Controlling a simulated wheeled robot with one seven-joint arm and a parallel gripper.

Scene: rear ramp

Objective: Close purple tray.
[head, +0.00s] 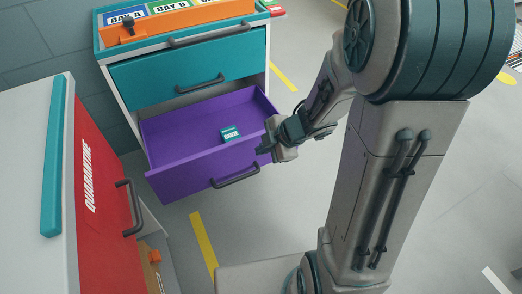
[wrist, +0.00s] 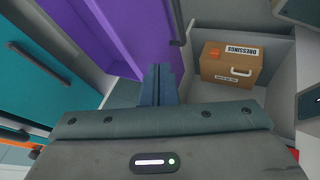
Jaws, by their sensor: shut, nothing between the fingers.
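The purple tray (head: 190,165) is a drawer pulled out of the teal cabinet in the head view. A small teal box labelled gauze (head: 230,133) lies inside it. The tray has a dark bar handle (head: 236,177) on its front. My gripper (head: 268,148) is at the right end of the tray's front panel, close to its top edge; I cannot tell whether it touches. In the wrist view the shut, empty fingers (wrist: 158,84) point toward the purple tray (wrist: 115,30), which fills the upper middle.
A cardboard dressings box (wrist: 230,64) sits in a grey compartment.

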